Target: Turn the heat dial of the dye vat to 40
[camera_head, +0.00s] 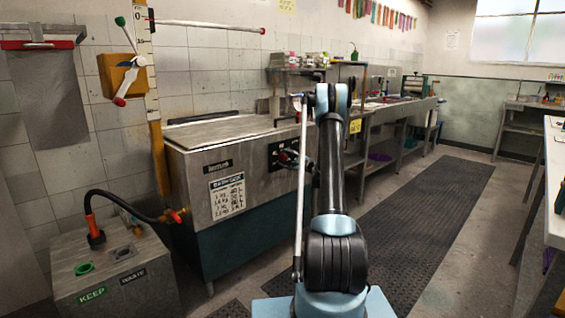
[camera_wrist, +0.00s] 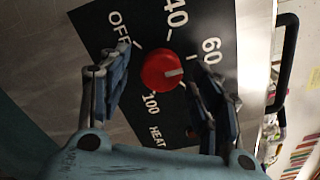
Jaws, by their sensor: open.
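The dye vat (camera_head: 190,165) is a metal cabinet left of my arm, with a black dial panel (camera_head: 274,150) on its front. In the wrist view the red heat dial (camera_wrist: 158,75) sits on the black panel, marked OFF, 40, 60 and 100. The dial's white pointer mark faces right, past the 60 mark and toward my right finger. My gripper (camera_wrist: 164,70) is open, with one finger on each side of the dial. Gaps show between the dial and the fingers, though the right one is narrow. The right finger covers part of the scale. In the head view my arm partly hides the panel.
A grey box labelled KEEP and WASTE (camera_head: 112,270) stands at the lower left, with a black hose (camera_head: 120,197) above it. A dark vertical handle (camera_wrist: 286,62) shows right of the panel. A long bench (camera_head: 395,108) runs behind; the matted aisle (camera_head: 420,220) is clear.

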